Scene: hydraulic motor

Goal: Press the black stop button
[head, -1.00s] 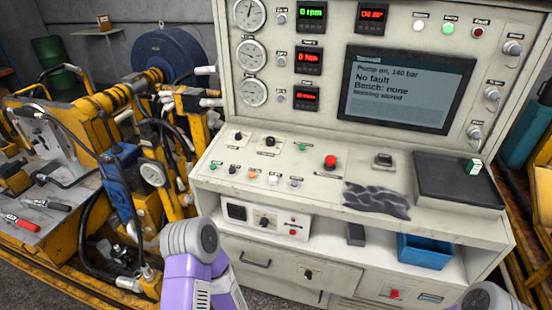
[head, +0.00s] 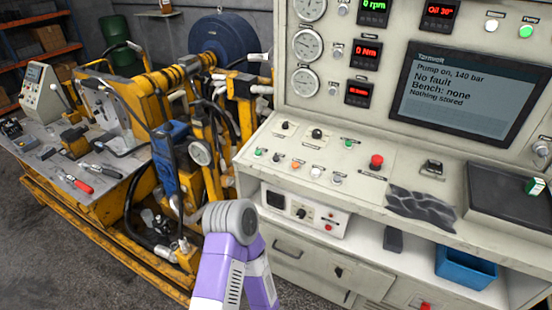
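A small black button (head: 276,158) sits in the lower row of buttons on the sloping panel of the beige control console (head: 262,181). It is between a green button (head: 258,152) and an orange one (head: 296,163). Its label is too small to read. No gripper shows in the head view. A purple and grey link of my arm rises at the bottom centre, in front of the console's lower left, with nothing touching the button. The screen (head: 462,88) reads "Pump on, 140 bar", "No fault", "Bench: none" and "Nothing stored".
Two black knobs (head: 317,133) and a red mushroom button (head: 376,161) are also on the panel. A black pad (head: 508,195) lies at the right. A blue bin (head: 466,268) sits on the shelf below. A yellow test bench (head: 120,215) with hoses stands left of the console.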

